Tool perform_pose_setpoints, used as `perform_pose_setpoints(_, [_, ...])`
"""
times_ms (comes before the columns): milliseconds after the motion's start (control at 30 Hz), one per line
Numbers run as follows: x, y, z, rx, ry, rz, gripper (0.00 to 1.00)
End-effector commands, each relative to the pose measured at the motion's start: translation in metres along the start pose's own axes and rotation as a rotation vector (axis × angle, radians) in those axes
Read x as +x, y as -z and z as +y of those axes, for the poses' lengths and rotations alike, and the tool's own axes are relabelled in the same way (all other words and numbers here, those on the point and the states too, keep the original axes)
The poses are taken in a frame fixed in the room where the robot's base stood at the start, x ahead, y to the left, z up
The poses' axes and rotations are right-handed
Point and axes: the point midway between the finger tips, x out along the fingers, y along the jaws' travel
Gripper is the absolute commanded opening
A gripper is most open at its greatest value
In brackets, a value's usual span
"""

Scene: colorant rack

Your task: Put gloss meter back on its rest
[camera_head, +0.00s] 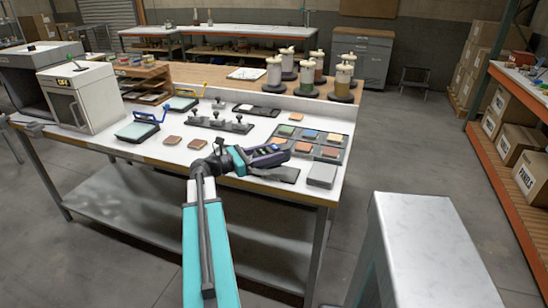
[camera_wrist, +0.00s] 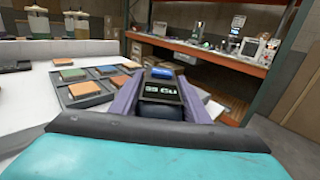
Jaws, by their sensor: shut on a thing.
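My gripper (camera_head: 268,154) is at the front right of the white table, its purple fingers shut on the gloss meter. In the wrist view the gloss meter (camera_wrist: 160,92) sits between the fingers (camera_wrist: 162,100), a dark body with a lit display and a blue part at its far end. In the head view the gripper mostly hides it. A flat dark pad (camera_head: 286,176), possibly the rest, lies below and just in front of the gripper. I cannot tell whether the meter touches anything below.
A dark tray of coloured panels (camera_head: 345,141) lies behind and right of the gripper. A grey block (camera_head: 321,175) stands at the front right corner. A row of black knobbed holders (camera_head: 219,124) is behind. Colorant canisters (camera_head: 342,82) stand on the back shelf.

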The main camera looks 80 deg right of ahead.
Motion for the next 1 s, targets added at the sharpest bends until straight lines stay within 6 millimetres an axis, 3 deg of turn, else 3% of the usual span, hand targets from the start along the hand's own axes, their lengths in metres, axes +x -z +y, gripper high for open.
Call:
perform_pose_setpoints(200, [0.017, 0.001, 0.013, 0.000, 0.001, -0.002, 0.02])
perform_pose_setpoints(667, [0.018, 0.003, 0.014, -0.001, 0.000, -0.002, 0.02])
perform_pose_setpoints(1000, [0.018, 0.027, 0.015, -0.003, 0.000, -0.002, 0.02])
